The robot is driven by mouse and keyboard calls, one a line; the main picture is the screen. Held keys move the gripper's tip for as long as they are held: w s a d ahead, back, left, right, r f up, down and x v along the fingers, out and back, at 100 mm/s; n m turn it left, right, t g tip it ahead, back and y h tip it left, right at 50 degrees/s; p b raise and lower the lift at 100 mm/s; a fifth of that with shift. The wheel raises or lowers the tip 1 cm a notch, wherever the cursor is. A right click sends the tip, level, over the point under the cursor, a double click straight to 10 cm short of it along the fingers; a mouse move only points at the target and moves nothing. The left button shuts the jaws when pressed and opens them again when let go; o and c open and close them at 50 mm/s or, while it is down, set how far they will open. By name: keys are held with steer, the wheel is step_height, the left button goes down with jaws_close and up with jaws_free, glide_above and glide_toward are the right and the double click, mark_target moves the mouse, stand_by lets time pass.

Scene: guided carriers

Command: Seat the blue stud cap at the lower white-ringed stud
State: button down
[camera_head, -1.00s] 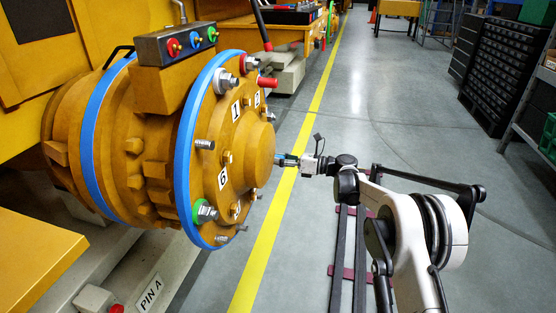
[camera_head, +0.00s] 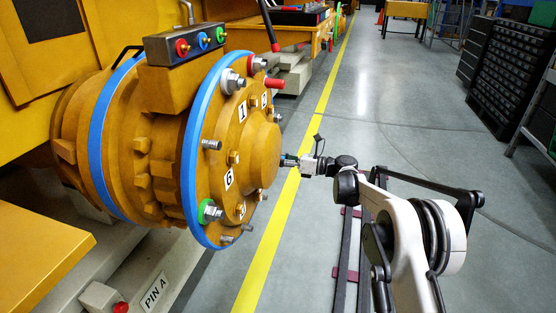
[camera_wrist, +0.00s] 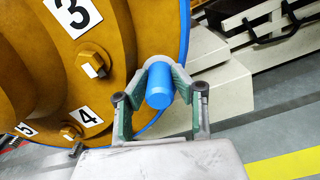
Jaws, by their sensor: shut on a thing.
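My gripper (camera_head: 290,160) is shut on the blue stud cap and stands just right of the orange hub's centre in the head view. In the wrist view the blue cap (camera_wrist: 159,88) sits between the fingertips (camera_wrist: 160,68), in front of the hub's rim. The hub flange (camera_head: 262,140) has a blue rim and several studs. Bare-looking studs show at the left (camera_head: 211,144) and at the lower edge (camera_head: 228,239). The cap is apart from every stud I can see.
A green-ringed nut (camera_head: 210,212) sits at the flange's lower left, and a red cap (camera_head: 275,84) at its upper right. A control box with coloured rings (camera_head: 184,46) stands above the hub. A black bin rack (camera_head: 508,78) is at the right. The floor between is clear.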

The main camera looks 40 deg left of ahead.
steer(key=shift+a, duration=0.1)
steer(key=c, duration=1.4)
jaws_free()
steer(key=shift+o, duration=0.2)
steer(key=v, duration=1.2)
